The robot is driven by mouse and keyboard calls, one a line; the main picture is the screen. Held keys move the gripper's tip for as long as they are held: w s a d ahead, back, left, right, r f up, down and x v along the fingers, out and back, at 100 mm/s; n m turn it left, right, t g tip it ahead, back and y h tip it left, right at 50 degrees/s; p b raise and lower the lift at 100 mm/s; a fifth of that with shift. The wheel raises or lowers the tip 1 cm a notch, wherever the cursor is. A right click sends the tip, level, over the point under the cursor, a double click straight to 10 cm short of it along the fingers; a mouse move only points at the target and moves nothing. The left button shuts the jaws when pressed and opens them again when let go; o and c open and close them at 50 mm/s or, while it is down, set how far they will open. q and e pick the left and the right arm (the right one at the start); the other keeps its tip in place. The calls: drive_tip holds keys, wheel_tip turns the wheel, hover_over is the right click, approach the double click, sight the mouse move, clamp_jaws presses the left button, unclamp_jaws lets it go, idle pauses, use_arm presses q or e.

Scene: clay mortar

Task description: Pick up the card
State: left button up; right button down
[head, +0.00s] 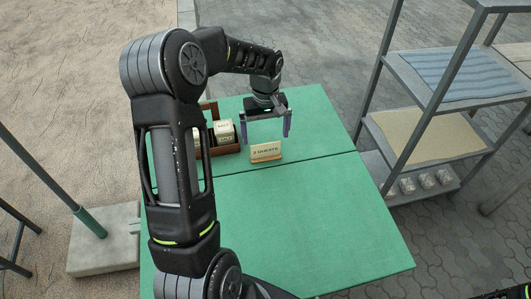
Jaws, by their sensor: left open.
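The card (266,152) is a small cream sign with dark lettering that reads like "2 guests". It stands on the green table (310,215), just behind the seam across the tabletop. My left gripper (266,137) points down with its two fingers apart, one on each side above the card. It looks empty, and I cannot tell how high above the card the fingertips are. My right gripper is not in view.
A brown wooden box (227,150) with cream labelled blocks (224,132) sits left of the card, partly hidden by my left arm. A grey metal shelf (455,75) stands to the right. The table's front half is bare.

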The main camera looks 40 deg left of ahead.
sight(266, 156)
use_arm(q)
drive_tip(key=shift+f, duration=1.3)
drive_tip(key=shift+s+d+f+p, duration=0.15)
drive_tip(key=shift+f+p, duration=0.25)
drive_tip(key=shift+f, duration=2.2)
drive_tip(key=c, duration=1.1)
wheel_tip(266, 156, up, 10)
drive_tip(key=shift+r+b, duration=0.1)
drive_tip(key=shift+b, duration=0.2)
